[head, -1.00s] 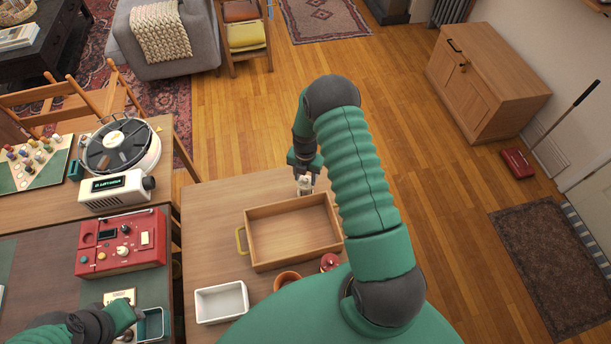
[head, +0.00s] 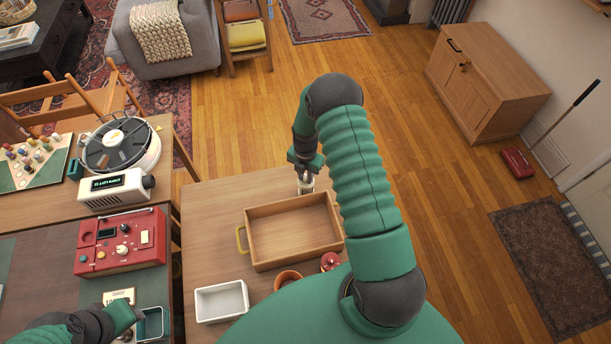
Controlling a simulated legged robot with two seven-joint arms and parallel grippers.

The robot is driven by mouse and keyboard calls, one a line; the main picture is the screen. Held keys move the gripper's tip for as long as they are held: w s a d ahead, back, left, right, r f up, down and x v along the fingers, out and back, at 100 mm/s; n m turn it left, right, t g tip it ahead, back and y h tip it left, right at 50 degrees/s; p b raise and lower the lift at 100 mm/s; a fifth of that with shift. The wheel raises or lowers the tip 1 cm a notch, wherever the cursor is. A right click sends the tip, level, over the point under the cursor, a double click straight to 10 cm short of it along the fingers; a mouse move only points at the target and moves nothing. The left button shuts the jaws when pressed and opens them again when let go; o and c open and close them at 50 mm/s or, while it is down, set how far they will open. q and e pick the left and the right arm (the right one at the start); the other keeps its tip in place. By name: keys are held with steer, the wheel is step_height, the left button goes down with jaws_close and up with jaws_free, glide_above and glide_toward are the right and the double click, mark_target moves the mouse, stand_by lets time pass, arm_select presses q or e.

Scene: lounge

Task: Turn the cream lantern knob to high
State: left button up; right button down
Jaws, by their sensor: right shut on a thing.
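The cream lantern (head: 306,188) is a small pale object on the wooden table, just behind the wooden tray. My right gripper (head: 305,178) points down over it and is shut on its knob. The fingers cover the knob, so its setting cannot be read. My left gripper (head: 135,314) is low at the left, beside a dark teal open box (head: 151,325). Its fingertips are too hidden to tell open from shut.
The wooden tray (head: 249,238) with a yellow handle lies in front of the lantern. A white dish (head: 222,301), a terracotta pot (head: 288,279) and a red item (head: 330,262) stand nearer. A red radio-like device (head: 122,241) and a turntable (head: 120,146) are left.

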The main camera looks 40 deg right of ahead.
steer(key=m+b, duration=0.2)
steer(key=m, duration=0.4)
steer(key=shift+f, duration=0.1)
steer(key=m, duration=0.3)
steer(key=shift+w+m+b, duration=0.1)
steer(key=shift+m+b, duration=0.25)
steer(key=shift+m, duration=0.05)
steer(key=m, duration=0.3)
steer(key=shift+m+b, duration=0.35)
steer(key=shift+m, duration=0.05)
steer(key=m, duration=0.4)
steer(key=shift+b, duration=0.35)
steer(key=m, duration=0.4)
steer(key=shift+m, duration=0.6)
steer(key=c, duration=1.3)
jaws_free()
steer(key=shift+d, duration=0.1)
steer(key=shift+o, duration=0.2)
